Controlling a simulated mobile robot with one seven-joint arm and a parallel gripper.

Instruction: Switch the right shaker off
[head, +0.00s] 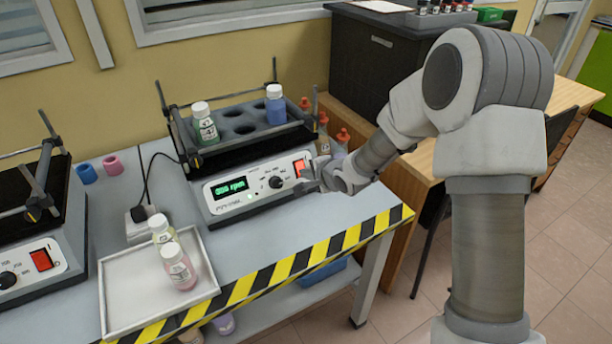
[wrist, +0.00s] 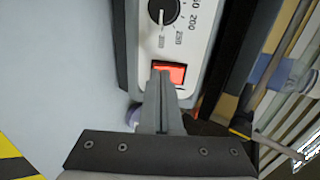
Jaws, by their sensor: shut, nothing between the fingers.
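The right shaker (head: 255,188) stands on the grey table, with a lit green display (head: 230,188) and a black dial (head: 276,182). Its red switch (head: 300,167) glows at the right end of the front panel. In the wrist view the red switch (wrist: 170,73) is lit, just beyond my fingertips. My gripper (head: 307,175) is shut and empty; in the wrist view its fingertips (wrist: 160,76) overlap the switch's lower left part. I cannot tell whether they touch it. A green-labelled bottle (head: 204,123) and a blue bottle (head: 275,104) sit in the shaker's rack.
The left shaker (head: 35,262) stands at the left with a red switch. A white tray (head: 118,300) with two bottles (head: 178,265) lies in front. Red-capped bottles (head: 342,140) stand behind the right shaker's right end. Striped tape marks the table's front edge (head: 300,262).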

